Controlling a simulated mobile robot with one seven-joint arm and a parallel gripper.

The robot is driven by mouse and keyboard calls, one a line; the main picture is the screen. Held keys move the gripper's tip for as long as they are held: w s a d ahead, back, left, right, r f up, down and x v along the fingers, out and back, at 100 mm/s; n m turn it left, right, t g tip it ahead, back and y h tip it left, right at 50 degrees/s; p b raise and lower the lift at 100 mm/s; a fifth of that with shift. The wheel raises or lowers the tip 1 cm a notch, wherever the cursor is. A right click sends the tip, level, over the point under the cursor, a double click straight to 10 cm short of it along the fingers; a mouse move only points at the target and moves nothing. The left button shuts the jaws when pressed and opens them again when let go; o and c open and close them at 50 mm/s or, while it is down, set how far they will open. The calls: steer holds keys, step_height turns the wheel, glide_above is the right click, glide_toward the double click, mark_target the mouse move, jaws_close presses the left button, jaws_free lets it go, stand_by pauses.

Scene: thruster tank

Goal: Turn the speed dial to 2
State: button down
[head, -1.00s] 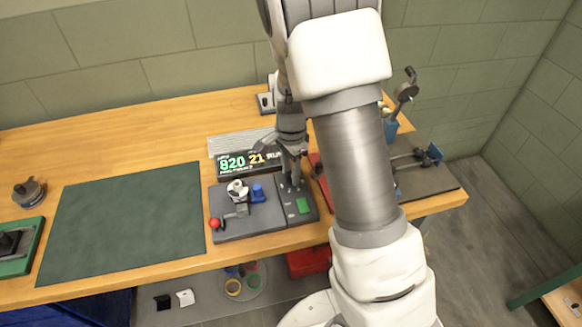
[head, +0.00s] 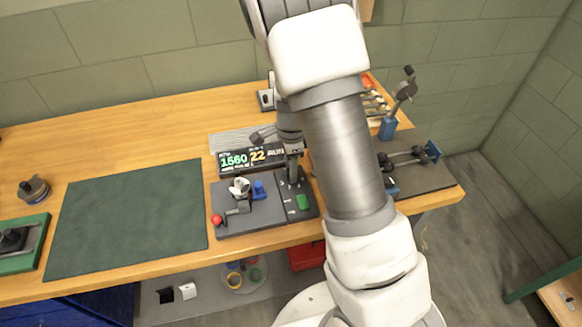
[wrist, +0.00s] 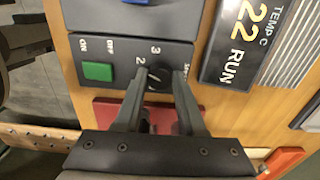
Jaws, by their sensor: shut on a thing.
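The speed dial (wrist: 158,78) is a black round knob on the dark control panel (wrist: 172,58). In the wrist view, the printed 2 and 3 show beside it, and part of its label is cut off by a finger. My gripper (wrist: 161,74) is shut on the dial, one finger on each side. The dial's pointer is too dark and covered to read exactly. In the head view my gripper (head: 292,180) reaches down to the panel and hides the dial. The display (head: 250,160) reads 1560, 22 and RUN.
A green switch (wrist: 98,71) with ON and OFF labels sits beside the dial. The panel also carries a red-knobbed lever (head: 217,219) and a blue part (head: 259,190). A green mat (head: 130,220) lies clear to the left. Tools stand at the right.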

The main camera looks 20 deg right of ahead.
steer(key=c, duration=0.5)
jaws_free()
steer(key=shift+r, duration=0.1)
step_height(320, 180, up, 17)
steer(key=p, duration=0.1)
steer(key=shift+r+p, duration=0.15)
steer(key=shift+p, duration=0.25)
